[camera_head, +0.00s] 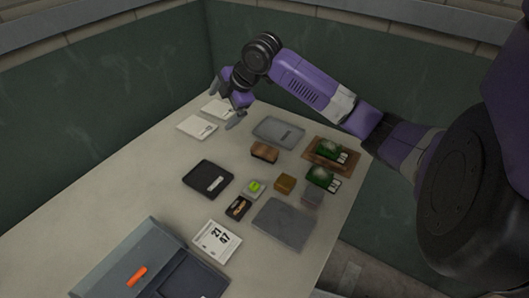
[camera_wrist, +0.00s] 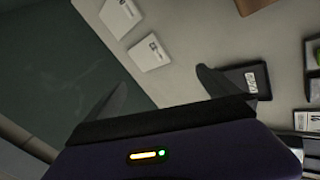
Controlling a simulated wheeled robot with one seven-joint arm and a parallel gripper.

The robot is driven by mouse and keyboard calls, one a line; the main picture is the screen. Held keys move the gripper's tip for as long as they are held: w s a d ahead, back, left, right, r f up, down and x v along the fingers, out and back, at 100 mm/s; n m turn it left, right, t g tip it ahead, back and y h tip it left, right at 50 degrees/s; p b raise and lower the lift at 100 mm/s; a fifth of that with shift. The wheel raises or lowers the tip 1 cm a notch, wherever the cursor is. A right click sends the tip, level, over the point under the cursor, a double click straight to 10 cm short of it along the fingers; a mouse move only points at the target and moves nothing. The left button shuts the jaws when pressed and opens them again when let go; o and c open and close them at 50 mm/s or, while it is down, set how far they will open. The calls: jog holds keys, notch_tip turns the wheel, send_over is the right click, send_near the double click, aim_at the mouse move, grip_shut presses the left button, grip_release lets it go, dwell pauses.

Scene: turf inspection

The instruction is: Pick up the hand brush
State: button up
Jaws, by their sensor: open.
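A brown wooden block-like thing (camera_head: 265,152), which looks like the hand brush, lies in the middle of the table in the head view; its bristles cannot be made out. A brown piece at the top edge of the wrist view (camera_wrist: 255,4) seems to be the same thing, mostly cut off. My gripper (camera_head: 225,116) is open and empty, above the table's far left part, to the left of the brown thing and apart from it. Its two dark fingers spread wide in the wrist view (camera_wrist: 161,77).
White cards (camera_head: 197,127) lie below my gripper. A grey tray (camera_head: 279,131), a black tray (camera_head: 208,180), a tan block (camera_head: 285,183), green boards (camera_head: 322,179) and a grey slab (camera_head: 284,224) surround the brown thing. A grey case (camera_head: 124,257) stands at the front. Green walls border the table.

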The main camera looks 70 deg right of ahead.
jog(key=s+d+f+n+g, duration=0.2)
jog(key=s+f+g, duration=0.1)
jog(key=s, duration=0.3)
jog(key=n+g+y, duration=0.2)
jog(key=n+g, duration=0.1)
jog(key=g, duration=0.1)
send_over(266, 147)
jog(key=shift+s+d+f, duration=0.1)
jog(key=shift+d+f, duration=0.1)
jog(key=shift+f, duration=1)
jog(key=shift+s+f, duration=0.15)
jog(key=shift+s, duration=0.05)
jog(key=shift+a+f, duration=0.1)
jog(key=shift+f, duration=0.75)
jog(key=shift+w+f+p, duration=0.15)
jog(key=shift+f+p, duration=0.2)
jog(key=shift+f, duration=1.1)
jog(key=shift+w+f+p, duration=0.15)
jog(key=shift+f+p, duration=0.2)
jog(key=shift+f, duration=1.1)
jog(key=c, duration=1.3)
jog(key=shift+c, duration=0.2)
jog(key=shift+r, duration=0.1)
